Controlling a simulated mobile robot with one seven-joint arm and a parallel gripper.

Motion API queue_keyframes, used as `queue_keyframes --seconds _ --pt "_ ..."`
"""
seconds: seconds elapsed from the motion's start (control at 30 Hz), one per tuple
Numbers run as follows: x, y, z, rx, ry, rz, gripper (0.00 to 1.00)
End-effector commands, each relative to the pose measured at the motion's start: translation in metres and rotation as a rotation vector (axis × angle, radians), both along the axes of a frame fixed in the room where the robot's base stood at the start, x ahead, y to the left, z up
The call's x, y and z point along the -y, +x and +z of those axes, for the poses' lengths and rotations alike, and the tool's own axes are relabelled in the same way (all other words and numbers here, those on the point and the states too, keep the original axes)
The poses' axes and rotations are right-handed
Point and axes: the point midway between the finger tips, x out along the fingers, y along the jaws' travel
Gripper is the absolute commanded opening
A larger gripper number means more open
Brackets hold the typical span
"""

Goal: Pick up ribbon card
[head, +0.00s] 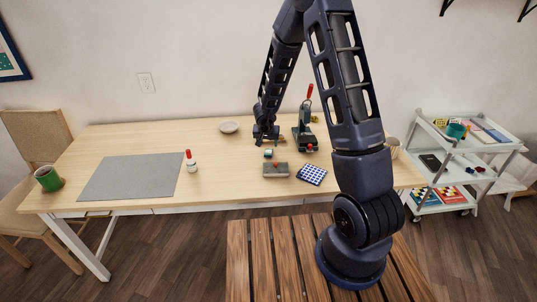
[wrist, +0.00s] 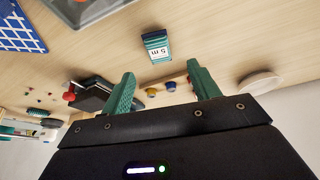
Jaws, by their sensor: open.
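The ribbon card (wrist: 156,47) is a small block with teal edges and a white label reading "5 m". In the wrist view it lies on the wooden table beyond my fingertips, roughly in line with the gap between them. In the head view it is a tiny light and teal piece (head: 268,153) just in front of my gripper (head: 266,140). In the wrist view my gripper (wrist: 160,84) shows two green fingers spread wide, with nothing held between them. The fingers are apart from the card.
A grey box (head: 275,170) and a blue checked piece (head: 312,175) lie near the card. A press with a red handle (head: 305,128) stands right of my gripper. A bowl (head: 229,127) sits behind left; a red-capped bottle (head: 191,161) and grey mat (head: 130,178) are left.

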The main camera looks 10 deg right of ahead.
Motion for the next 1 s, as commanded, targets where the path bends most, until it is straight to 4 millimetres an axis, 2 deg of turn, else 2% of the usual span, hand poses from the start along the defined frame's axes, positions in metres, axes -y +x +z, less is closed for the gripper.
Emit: queue_keyframes --seconds 0.1,0.43,0.8,1.0 --pt "0.001 0.005 -0.012 0.0 -0.002 0.001 0.61" --pt "0.003 0.011 -0.029 -0.001 0.0 0.001 0.61" --pt "0.008 0.025 -0.065 -0.001 0.0 0.0 0.61" --pt "0.008 0.027 -0.068 0.0 0.001 -0.001 0.61"
